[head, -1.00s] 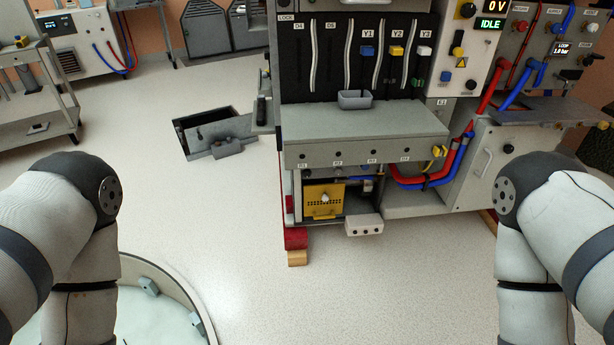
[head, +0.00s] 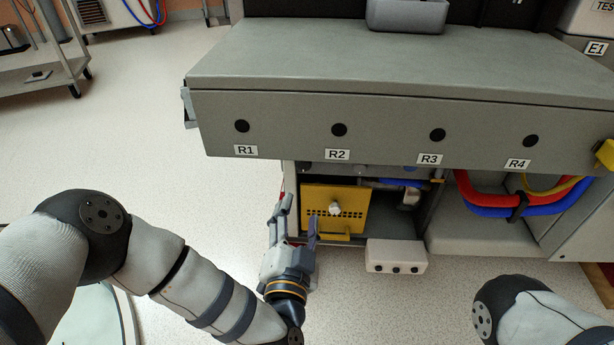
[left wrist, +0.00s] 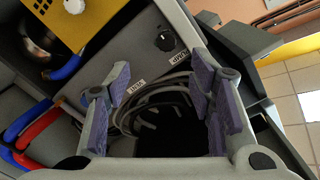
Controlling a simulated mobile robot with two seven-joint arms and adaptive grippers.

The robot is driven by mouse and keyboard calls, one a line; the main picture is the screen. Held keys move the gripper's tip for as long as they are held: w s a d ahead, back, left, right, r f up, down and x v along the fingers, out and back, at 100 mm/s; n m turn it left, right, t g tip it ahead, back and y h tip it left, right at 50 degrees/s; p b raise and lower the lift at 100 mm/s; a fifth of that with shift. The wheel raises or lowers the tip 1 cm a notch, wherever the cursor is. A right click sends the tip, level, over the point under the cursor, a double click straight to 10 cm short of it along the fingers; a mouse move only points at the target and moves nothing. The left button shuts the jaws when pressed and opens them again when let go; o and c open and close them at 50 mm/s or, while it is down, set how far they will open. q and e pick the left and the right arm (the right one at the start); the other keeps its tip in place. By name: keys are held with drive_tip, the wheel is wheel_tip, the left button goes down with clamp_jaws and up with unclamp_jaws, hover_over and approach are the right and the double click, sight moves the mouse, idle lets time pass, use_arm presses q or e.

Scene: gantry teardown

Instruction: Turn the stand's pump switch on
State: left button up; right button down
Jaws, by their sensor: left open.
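The stand (head: 390,120) fills the upper right of the head view, with an open lower bay under its grey shelf. In the left wrist view a black round knob (left wrist: 165,40) sits on a grey panel, with a small white label beside it. My left gripper (head: 297,216) is open and empty in front of the bay's left side. In the left wrist view its fingers (left wrist: 160,82) are spread below the knob, apart from it. My right gripper is out of view.
A yellow perforated panel (head: 352,194) with a pale knob stands in the bay, right of the gripper. A white box (head: 396,255) juts out below. Red and blue hoses (head: 490,207) lie to the right. Coiled cables (left wrist: 160,95) show behind the fingers.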

sight(303, 167)
use_arm(q)
drive_tip(key=shift+t+y, duration=0.3)
drive_tip(key=w+b, duration=0.1)
drive_tip(key=w, duration=0.3)
drive_tip(key=w+b, duration=0.2)
drive_tip(key=w, duration=0.2)
drive_tip(key=w+b, duration=0.2)
drive_tip(key=w, duration=0.2)
drive_tip(key=shift+d+r, duration=0.15)
drive_tip(key=shift+d, duration=0.2)
drive_tip(key=shift+w+r, duration=0.15)
drive_tip(key=shift+w, duration=0.15)
drive_tip(key=c, duration=1.2)
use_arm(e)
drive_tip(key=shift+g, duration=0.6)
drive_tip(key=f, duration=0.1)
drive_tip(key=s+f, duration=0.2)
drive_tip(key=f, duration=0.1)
